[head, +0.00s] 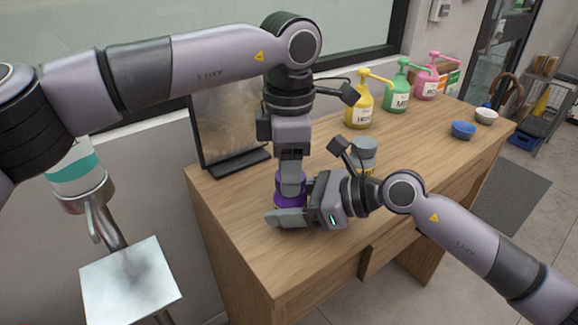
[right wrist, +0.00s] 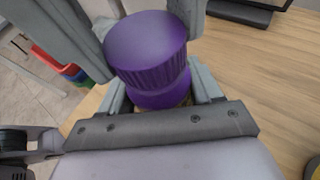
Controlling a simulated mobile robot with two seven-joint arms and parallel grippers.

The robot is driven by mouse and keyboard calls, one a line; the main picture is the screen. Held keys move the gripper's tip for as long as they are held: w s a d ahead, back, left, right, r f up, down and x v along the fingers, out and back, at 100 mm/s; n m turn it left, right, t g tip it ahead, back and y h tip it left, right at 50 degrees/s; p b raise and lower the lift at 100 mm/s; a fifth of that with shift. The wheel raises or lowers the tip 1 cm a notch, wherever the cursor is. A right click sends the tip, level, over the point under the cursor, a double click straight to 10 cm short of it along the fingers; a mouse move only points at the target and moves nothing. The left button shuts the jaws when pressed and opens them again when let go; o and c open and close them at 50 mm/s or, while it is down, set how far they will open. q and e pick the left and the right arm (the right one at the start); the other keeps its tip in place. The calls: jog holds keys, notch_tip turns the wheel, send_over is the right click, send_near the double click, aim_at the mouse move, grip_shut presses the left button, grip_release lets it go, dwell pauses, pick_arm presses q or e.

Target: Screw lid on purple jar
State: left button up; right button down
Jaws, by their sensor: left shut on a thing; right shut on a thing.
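A purple jar (right wrist: 163,95) stands near the left end of the wooden counter, mostly hidden by my grippers. Its ribbed purple lid (right wrist: 147,45) is directly above the jar's mouth; I cannot tell if the threads are engaged. In the head view the purple lid (head: 290,186) shows between the grippers. My left gripper (head: 291,184) points straight down and is shut on the lid; its fingers flank it in the right wrist view. My right gripper (head: 291,213) comes in level from the right, low over the counter, and is shut around the jar body.
A grey-topped jar (head: 364,148) stands just behind my right wrist. Yellow (head: 359,106), green (head: 398,92) and pink (head: 427,84) pump bottles line the back. A blue bowl (head: 463,130) and a white bowl (head: 486,116) sit at the far right. A framed panel (head: 230,125) stands behind left.

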pick_arm(q)
jog(key=m, duration=1)
jog(key=shift+w+m, duration=0.1)
jog(key=shift+m, duration=0.3)
jog(key=m, duration=0.6)
jog(key=shift+d, duration=0.1)
jog(key=m, duration=0.5)
jog(key=shift+f, duration=0.1)
jog(key=o, duration=1)
jog(key=shift+d, duration=0.1)
